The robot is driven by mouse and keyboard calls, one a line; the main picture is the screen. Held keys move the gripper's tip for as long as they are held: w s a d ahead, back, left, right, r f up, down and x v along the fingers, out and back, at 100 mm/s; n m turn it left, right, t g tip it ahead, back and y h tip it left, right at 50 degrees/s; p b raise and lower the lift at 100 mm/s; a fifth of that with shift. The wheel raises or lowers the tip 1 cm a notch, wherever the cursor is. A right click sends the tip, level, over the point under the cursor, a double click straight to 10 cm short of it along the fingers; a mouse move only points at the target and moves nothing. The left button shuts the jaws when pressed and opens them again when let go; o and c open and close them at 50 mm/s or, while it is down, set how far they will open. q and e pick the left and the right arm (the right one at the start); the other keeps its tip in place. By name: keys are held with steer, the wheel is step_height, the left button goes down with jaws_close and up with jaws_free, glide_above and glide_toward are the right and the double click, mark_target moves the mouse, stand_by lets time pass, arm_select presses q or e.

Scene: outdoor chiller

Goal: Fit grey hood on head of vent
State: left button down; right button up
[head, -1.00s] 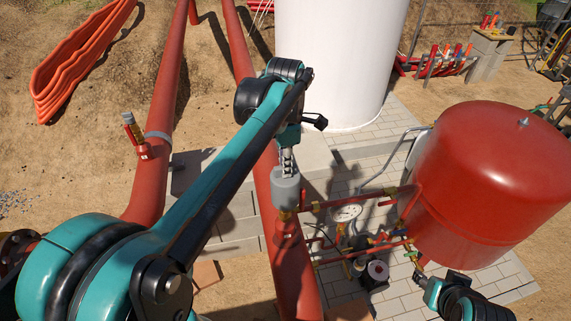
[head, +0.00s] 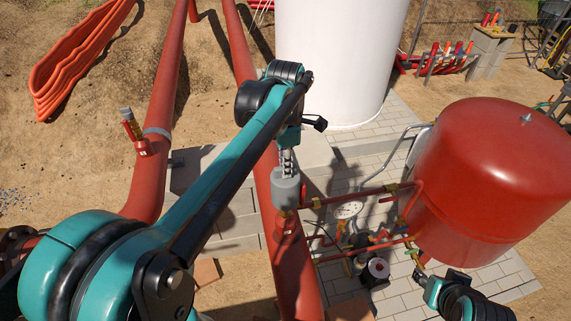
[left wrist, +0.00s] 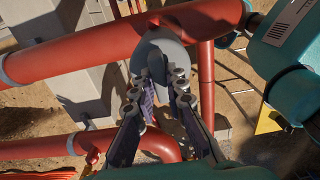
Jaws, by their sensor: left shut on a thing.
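The grey hood (head: 286,192) is a short cylinder, held upright by my left gripper (head: 287,160) above the middle red pipe. The vent (head: 284,214) is a short stub on that pipe, directly below the hood. The hood hides its top, so I cannot tell how far the hood sits over the head. In the left wrist view, the hood (left wrist: 160,50) shows at the fingertips of my left gripper (left wrist: 163,80), against the red pipe. My right gripper (head: 419,274) is small at the lower right, and its jaw state is unclear.
A similar stub (head: 132,130) stands on the left red pipe (head: 158,165). Thin red pipes with valves and a gauge (head: 348,210) lie right of the vent. A red tank (head: 490,170) and a white tank (head: 335,60) stand beyond.

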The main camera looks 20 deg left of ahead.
arm_select(q)
steer(key=shift+f+b, duration=0.6)
steer(key=shift+f, duration=0.35)
steer(key=c, duration=1)
jaws_free()
step_height(320, 180, up, 7)
steer(key=p, duration=0.5)
steer(key=shift+r, duration=0.1)
step_height(320, 180, up, 12)
steer(key=shift+f, duration=0.1)
